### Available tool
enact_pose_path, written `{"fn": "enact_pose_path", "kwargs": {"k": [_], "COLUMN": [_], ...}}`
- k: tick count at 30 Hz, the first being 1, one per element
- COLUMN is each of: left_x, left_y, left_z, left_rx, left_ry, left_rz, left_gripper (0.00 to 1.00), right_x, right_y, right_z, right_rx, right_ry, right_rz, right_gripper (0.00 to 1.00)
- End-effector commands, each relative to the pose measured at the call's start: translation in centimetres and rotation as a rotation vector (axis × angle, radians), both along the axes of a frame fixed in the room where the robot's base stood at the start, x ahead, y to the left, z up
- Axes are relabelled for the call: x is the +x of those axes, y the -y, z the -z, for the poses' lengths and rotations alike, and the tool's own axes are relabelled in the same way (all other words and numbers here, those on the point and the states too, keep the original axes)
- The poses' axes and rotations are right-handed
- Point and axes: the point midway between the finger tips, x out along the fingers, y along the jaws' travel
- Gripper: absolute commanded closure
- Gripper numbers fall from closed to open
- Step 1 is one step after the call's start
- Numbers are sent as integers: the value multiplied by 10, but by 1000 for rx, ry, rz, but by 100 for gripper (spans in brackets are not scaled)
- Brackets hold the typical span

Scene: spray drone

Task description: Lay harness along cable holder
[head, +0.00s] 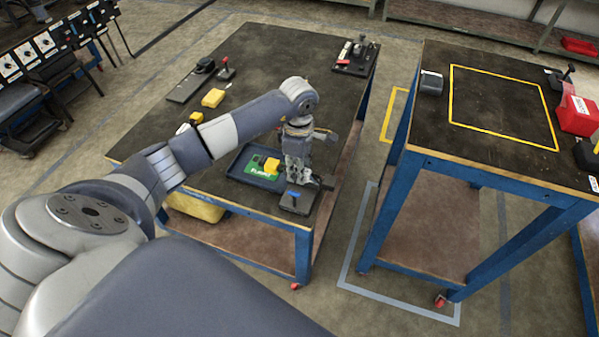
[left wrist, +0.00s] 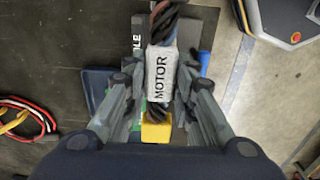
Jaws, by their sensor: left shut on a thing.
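My left gripper (head: 299,172) is over the front right corner of the left table. In the left wrist view its fingers (left wrist: 160,75) are shut on the dark twisted harness (left wrist: 166,20), around a white sleeve marked MOTOR (left wrist: 161,75). A yellow block (left wrist: 156,128) shows below the sleeve, between the fingers. The cable holder appears to be the dark grey block (head: 297,201) with a blue part, below the gripper; its lettering (left wrist: 137,42) is partly covered in the wrist view. I cannot tell whether the harness touches it. My right gripper is out of view.
A dark tray (head: 236,172) with a green panel (head: 255,168) lies left of the gripper. Yellow blocks (head: 213,98) and small devices stand farther back. Red and yellow cables (left wrist: 25,120) lie at the left in the wrist view. A second table (head: 450,60) stands right, across a floor gap.

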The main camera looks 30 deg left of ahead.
Motion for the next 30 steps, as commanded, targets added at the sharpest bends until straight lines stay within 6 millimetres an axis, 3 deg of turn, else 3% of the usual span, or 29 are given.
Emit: {"fn": "enact_pose_path", "kwargs": {"k": [5,12,20,30], "left_x": [10,10,10,10], "left_y": [-2,-2,-3,-4], "left_z": [2,37,35,47], "left_rx": [-2,-2,0,0], "left_ry": [0,-1,1,0], "left_rz": [0,1,1,2], "left_gripper": [100,100,100,100], "right_x": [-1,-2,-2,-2], "right_y": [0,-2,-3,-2], "right_z": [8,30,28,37], "right_rx": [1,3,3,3], "right_ry": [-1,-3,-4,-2], "right_rz": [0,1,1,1], "right_gripper": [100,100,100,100]}}
